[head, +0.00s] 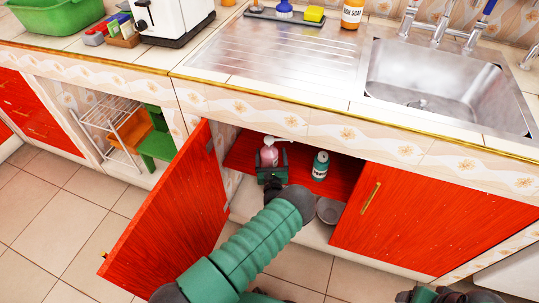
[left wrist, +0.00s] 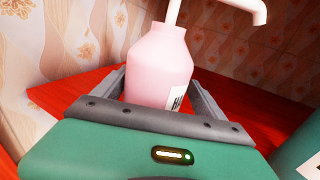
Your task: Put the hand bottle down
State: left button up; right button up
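The hand bottle is a pink pump bottle (head: 269,155) with a white pump top, inside the open cabinet under the counter. It looks upright at the red shelf (head: 240,155); its base is hidden by my gripper. My left gripper (head: 271,168) reaches into the cabinet with one finger on each side of the bottle. In the left wrist view the pink bottle (left wrist: 160,68) stands between the fingers, which look spread wider than it. Contact is hard to judge. My right gripper (head: 452,296) is only partly in view at the bottom right, away from the cabinet.
A green bottle (head: 320,165) stands on the shelf to the right of the pink one. A grey bowl (head: 329,211) sits lower down. The open red door (head: 170,205) is on the left, and a closed red door (head: 410,220) is on the right.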

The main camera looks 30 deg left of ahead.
pick_arm(q)
jog(key=shift+d+r, duration=0.15)
jog(key=shift+d, duration=0.1)
jog(key=shift+a+f, duration=0.25)
jog(key=shift+a, duration=0.1)
jog(key=shift+a+r, duration=0.15)
jog(key=p+v, duration=0.4)
jog(key=v, duration=0.8)
jog(key=s+a+r+n+g+y, duration=0.5)
jog(key=a+r+n+g, duration=0.1)
jog(key=n+g, duration=0.2)
jog(key=s+r+n+g+h, duration=0.3)
jog(key=s+r+n+g, duration=0.1)
jog(key=s+n+g, duration=0.6)
jog(key=s+d+r+n+t+h, duration=0.1)
jog(key=s+d+r+n+h, duration=0.1)
jog(key=s+d+n+h, duration=0.6)
jog(key=w+d+r+n+t+h, duration=0.2)
jog(key=d+r+t+h, duration=0.2)
jog(key=d+r, duration=0.3)
jog(key=d+t, duration=0.1)
jog(key=d, duration=0.4)
jog(key=shift+w+r+n+h, duration=0.3)
jog(key=shift+w+r+n, duration=0.05)
jog(key=shift+r+n, duration=0.05)
pick_arm(e)
jog(key=v, duration=0.2)
jog(key=w+v, duration=0.1)
jog(key=v, duration=0.1)
jog(key=shift+r, duration=0.15)
